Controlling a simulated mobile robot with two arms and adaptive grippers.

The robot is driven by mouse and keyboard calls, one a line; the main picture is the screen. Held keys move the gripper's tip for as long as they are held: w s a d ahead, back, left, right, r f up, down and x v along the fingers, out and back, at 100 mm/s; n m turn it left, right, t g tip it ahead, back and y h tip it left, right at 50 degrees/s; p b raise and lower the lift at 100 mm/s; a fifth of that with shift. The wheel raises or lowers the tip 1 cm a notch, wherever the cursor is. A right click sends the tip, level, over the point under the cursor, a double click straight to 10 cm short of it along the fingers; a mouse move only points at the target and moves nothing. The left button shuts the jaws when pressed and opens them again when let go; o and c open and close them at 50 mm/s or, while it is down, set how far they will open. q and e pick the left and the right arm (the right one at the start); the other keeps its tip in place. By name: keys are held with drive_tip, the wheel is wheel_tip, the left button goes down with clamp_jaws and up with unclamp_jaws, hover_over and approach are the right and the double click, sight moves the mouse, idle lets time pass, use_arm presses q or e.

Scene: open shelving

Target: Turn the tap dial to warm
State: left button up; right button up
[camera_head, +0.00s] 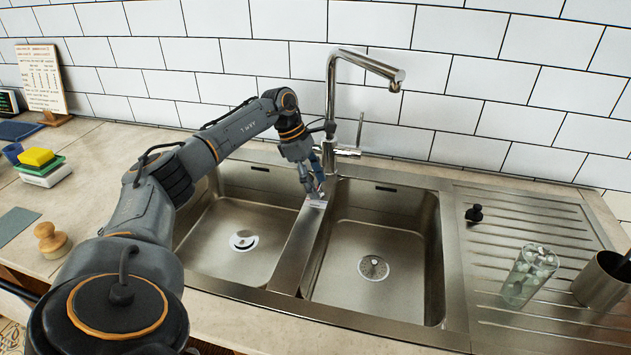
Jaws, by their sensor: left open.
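The chrome tap (332,95) rises behind the double sink, its spout angled to the right and toward me. Its dial, a short cylinder with a thin upright lever (350,150), sticks out to the right of the tap's base. My left gripper (316,194) points down over the front of the tap base, above the divider between the two basins. It is open, and I see nothing held in it. It sits left of and in front of the dial, apart from it as far as I can tell. It partly hides the tap's base. My right gripper is out of view.
The left basin (212,222) and right basin (400,235) are empty. On the drainer (500,250) stand a black stopper (474,213), a glass (527,275) and a metal cup (602,282). Sponges (37,157), a wooden brush (50,238) and a recipe stand (42,80) are at left.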

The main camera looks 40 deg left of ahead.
use_arm(q)
drive_tip(key=v, duration=1.2)
